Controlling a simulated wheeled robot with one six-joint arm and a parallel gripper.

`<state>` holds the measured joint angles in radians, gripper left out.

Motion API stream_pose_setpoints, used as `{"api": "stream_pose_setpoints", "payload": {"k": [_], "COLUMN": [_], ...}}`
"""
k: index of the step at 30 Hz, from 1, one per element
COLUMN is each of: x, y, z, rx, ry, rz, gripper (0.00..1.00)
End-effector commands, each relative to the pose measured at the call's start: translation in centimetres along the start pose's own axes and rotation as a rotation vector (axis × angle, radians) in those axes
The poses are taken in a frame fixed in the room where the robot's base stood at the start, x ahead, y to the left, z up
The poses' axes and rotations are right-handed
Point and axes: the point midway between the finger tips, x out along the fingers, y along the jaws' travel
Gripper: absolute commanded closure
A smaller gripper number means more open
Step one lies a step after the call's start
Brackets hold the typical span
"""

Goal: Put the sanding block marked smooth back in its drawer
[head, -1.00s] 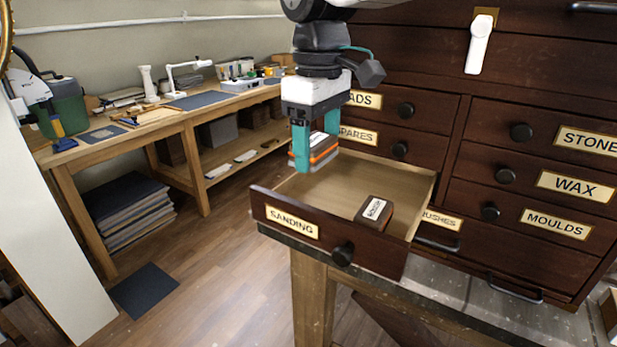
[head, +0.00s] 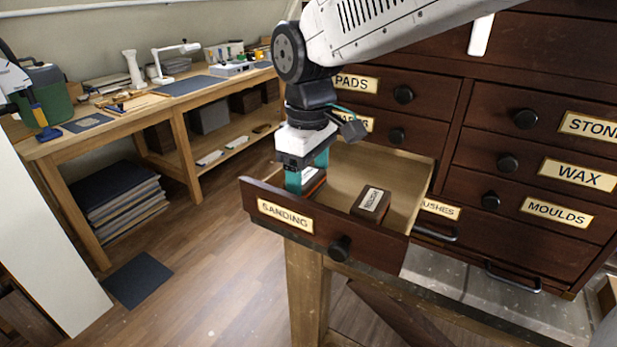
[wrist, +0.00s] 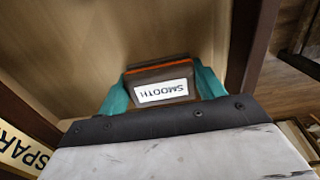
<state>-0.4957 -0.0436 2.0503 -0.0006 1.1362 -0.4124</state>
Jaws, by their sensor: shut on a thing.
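The smooth sanding block (wrist: 160,85) is brown with an orange stripe and a white SMOOTH label. It is between the teal fingers of my gripper (wrist: 162,92) in the wrist view, over the pale drawer floor. In the head view my gripper (head: 307,180) is down inside the left part of the open SANDING drawer (head: 300,222), and the block (head: 313,183) is mostly hidden by it. I cannot tell whether the block touches the drawer floor. A second block (head: 371,203), brown with a white label, sits in the drawer's right part.
The drawer front has a dark round knob (head: 339,248). Closed drawers marked WAX (head: 577,174) and MOULDS (head: 556,212) are at the right. A workbench (head: 150,110) stands at the left. Bare drawer floor lies between the two blocks.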

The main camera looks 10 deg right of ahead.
Motion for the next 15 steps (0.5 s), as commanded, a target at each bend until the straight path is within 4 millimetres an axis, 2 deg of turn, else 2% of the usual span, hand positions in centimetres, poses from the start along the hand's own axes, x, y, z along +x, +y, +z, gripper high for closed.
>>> {"api": "stream_pose_setpoints", "payload": {"k": [11,12,14,15], "x": [0.49,0.49,0.51,0.53], "y": [0.01,0.01,0.00,-0.01], "z": [-0.02,-0.02,-0.01,0.00], "rx": [0.000,0.000,0.000,0.000], "ry": [0.000,0.000,0.000,-0.001], "rz": [0.000,0.000,0.000,0.000], "gripper": [0.61,0.24,0.11,0.11]}}
